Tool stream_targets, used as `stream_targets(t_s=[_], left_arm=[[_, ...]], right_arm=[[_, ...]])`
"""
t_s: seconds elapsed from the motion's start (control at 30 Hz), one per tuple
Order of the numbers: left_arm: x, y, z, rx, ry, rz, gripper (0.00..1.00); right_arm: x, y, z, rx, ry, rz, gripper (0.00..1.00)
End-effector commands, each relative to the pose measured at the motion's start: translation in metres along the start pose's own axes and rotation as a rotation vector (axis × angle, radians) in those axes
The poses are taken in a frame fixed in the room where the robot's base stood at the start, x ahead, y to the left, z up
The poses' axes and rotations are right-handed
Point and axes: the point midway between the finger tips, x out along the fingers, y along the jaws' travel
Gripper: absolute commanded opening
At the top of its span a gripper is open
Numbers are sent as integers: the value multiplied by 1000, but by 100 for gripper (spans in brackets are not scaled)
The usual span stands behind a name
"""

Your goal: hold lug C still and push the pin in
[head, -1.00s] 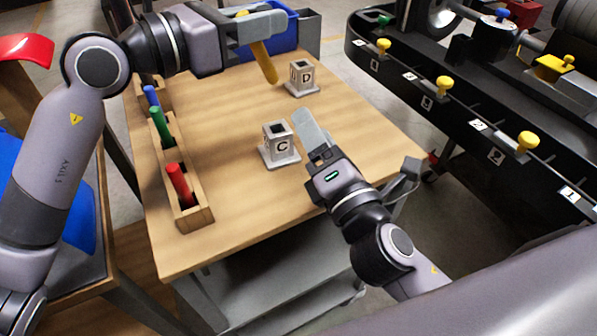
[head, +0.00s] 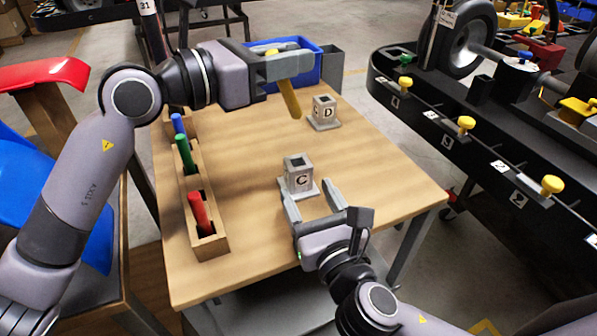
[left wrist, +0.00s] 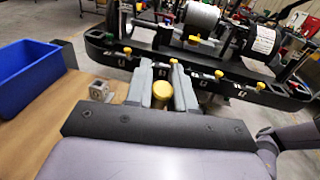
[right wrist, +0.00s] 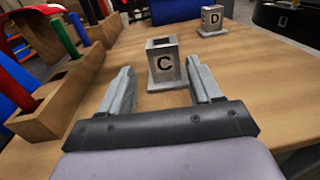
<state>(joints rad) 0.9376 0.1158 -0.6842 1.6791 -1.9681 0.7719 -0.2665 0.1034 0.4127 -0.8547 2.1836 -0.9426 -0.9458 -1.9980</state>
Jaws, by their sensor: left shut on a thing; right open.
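Lug C (head: 298,176) is a grey square block with a socket in its top, upright on a flat foot on the wooden table. It also shows in the right wrist view (right wrist: 164,66). My right gripper (head: 313,196) is open, its fingers pointing at lug C from the near side; in the right wrist view lug C stands ahead between the fingertips, apparently not gripped. My left gripper (head: 296,76) is shut on a yellow pin (head: 290,98), held tilted above the table, behind lug C. The pin's round yellow end shows in the left wrist view (left wrist: 161,92).
Lug D (head: 324,112) stands farther back on the table (head: 240,262). A wooden rack (head: 212,246) with red, green and blue pins runs along the left. A blue bin (head: 310,62) sits at the back. A black kart stand (head: 480,150) with yellow knobs is at right.

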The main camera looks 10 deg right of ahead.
Motion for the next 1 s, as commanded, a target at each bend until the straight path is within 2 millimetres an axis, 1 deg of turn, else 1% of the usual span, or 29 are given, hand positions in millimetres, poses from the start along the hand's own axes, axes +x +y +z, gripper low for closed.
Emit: stream_targets(t_s=[0.03, 0.2, 0.3, 0.43, 0.6, 0.93, 0.97, 1.0], left_arm=[[0, 0, 0, 0, -1, 0, 0], [0, 0, 0, 0, -1, 0, 0], [0, 0, 0, 0, -1, 0, 0], [0, 0, 1, 0, -1, 0, 0], [0, 0, 1, 0, -1, 0, 0], [0, 0, 1, 0, -1, 0, 0], [0, 0, 1, 0, -1, 0, 0], [0, 0, 1, 0, -1, 0, 0]], right_arm=[[11, 0, 1, -1, -3, -2, 64], [45, 0, 1, 0, -3, -1, 64], [62, 0, 1, 1, -3, -1, 64], [78, 0, 1, 1, -2, 0, 64], [90, 0, 1, 2, -2, 1, 64], [92, 0, 0, 3, -1, 1, 64], [92, 0, 0, 3, -1, 1, 54], [92, 0, 0, 3, -1, 1, 41]])
